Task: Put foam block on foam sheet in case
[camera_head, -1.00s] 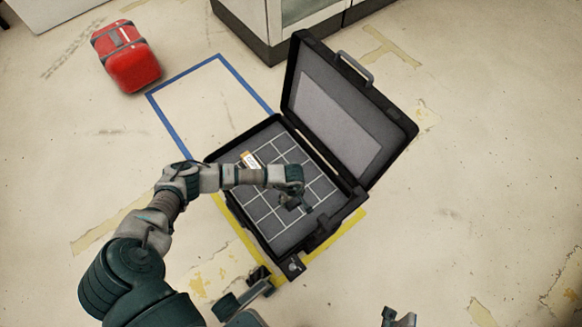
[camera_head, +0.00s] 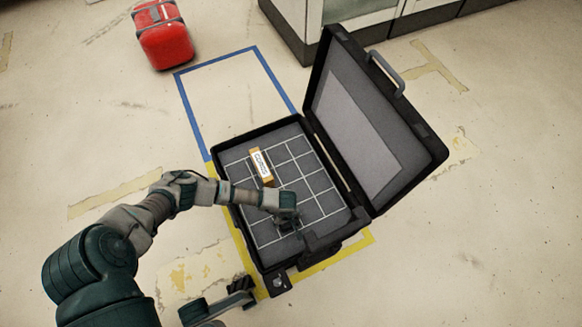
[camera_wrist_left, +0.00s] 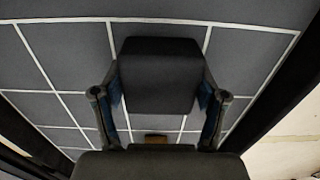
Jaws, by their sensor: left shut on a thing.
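The open black case (camera_head: 232,222) lies on the floor with its lid raised at the right. A grey foam sheet (camera_head: 322,202) with a white grid lines its base and also shows in the wrist view (camera_wrist_left: 52,65). My left gripper (camera_head: 288,226) is over the near part of the sheet. In the wrist view it is shut on a dark foam block (camera_wrist_left: 157,75), with a finger on each side. The block's underside is hidden, so I cannot tell whether it touches the sheet. My right gripper is not clearly in view.
A yellow box with a white label (camera_head: 261,167) lies on the sheet's far part. The raised lid (camera_head: 370,120) bounds the right side. A red case (camera_head: 162,36) stands far left, near a blue-taped rectangle (camera_head: 188,105). Cabinets (camera_head: 310,25) are behind.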

